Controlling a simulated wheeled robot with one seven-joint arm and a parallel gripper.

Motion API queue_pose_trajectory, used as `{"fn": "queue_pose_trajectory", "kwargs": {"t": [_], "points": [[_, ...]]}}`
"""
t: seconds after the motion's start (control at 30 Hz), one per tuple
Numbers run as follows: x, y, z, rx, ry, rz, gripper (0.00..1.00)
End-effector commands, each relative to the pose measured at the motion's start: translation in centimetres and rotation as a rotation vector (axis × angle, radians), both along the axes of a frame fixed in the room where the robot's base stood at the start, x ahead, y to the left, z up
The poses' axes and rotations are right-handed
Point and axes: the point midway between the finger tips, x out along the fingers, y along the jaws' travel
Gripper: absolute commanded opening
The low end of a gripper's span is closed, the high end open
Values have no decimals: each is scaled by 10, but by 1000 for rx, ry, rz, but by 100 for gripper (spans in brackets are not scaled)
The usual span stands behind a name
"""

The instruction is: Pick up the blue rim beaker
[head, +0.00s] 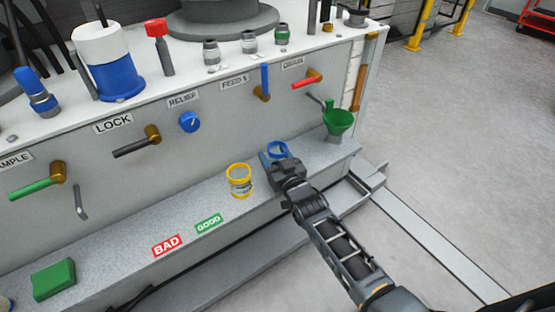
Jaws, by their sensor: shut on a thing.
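The blue rim beaker (277,149) is at the right part of the grey ledge, below the valve panel. Only its blue rim and a little of its inside show; my gripper hides most of its body. My gripper (272,160) comes from the lower right and is shut on the beaker. The beaker looks upright. I cannot tell whether its base touches the ledge.
A yellow-rimmed beaker (240,181) stands just left of my gripper. A green funnel (338,120) is to the right. BAD (166,245) and GOOD (208,223) labels and a green block (54,279) lie further left on the ledge. Valve handles (307,79) stick out above.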

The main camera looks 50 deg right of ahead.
Motion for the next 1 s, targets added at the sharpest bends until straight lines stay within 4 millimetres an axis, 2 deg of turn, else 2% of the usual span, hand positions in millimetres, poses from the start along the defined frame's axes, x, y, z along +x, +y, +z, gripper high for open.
{"fn": "queue_pose_trajectory", "kwargs": {"t": [0.03, 0.2, 0.57, 0.73, 0.87, 1.0], "points": [[0, 0, 0, 0, 0, 0, 46], [0, 0, 0, 0, 0, 0, 31], [0, 0, 6, 0, -1, 0, 31], [0, 0, 25, -1, -2, 1, 31], [0, 1, 47, -3, -2, 1, 31], [-10, -3, 49, 0, 1, 3, 31]]}}
